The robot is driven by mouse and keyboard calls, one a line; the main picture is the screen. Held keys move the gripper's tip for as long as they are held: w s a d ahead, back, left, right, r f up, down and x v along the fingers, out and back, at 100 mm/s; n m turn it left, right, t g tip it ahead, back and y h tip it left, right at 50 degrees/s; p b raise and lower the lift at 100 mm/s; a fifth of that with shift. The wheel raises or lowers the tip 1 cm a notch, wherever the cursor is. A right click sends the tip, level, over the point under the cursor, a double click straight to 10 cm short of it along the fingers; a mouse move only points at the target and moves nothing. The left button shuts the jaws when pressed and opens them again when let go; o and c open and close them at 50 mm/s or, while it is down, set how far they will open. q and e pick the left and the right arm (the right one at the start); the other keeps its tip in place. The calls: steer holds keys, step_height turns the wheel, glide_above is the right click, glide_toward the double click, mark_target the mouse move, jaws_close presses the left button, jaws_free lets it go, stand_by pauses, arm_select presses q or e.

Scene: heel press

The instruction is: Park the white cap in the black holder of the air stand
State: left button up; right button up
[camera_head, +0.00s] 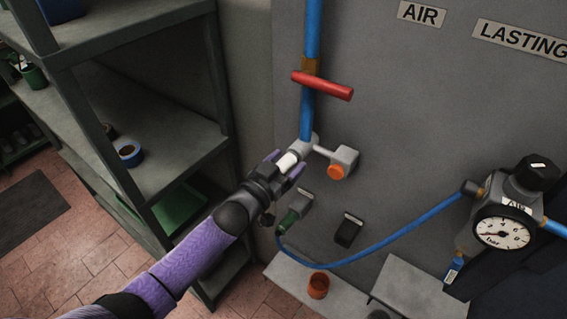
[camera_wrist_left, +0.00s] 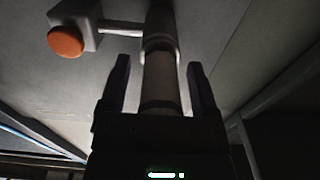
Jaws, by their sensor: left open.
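The white cap (camera_head: 288,161) is a short cylinder at the lower end of the grey fitting (camera_head: 308,143) under the blue air pipe (camera_head: 313,40). My left gripper (camera_head: 284,164) is open, with one finger on each side of the cap. In the left wrist view the cap (camera_wrist_left: 160,82) stands between the two dark fingers, with a gap visible on both sides. The black holder (camera_head: 348,230) is fixed on the grey panel, lower right of the gripper, and looks empty. My right gripper is not in view.
An orange button on a grey box (camera_head: 343,162) sits close right of the fitting. A red lever (camera_head: 322,85) crosses the pipe above. A green connector (camera_head: 289,221) on a blue hose rests in a grey holder below. A pressure gauge (camera_head: 503,232) is right; shelves (camera_head: 150,130) stand left.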

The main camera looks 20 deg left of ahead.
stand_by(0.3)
arm_select(q)
steer(key=shift+c, duration=0.2)
jaws_close()
stand_by(0.3)
steer(key=shift+s+p, duration=0.15)
steer(key=shift+p, duration=0.2)
steer(key=shift+p+v, duration=1.6)
steer(key=shift+v, duration=1.2)
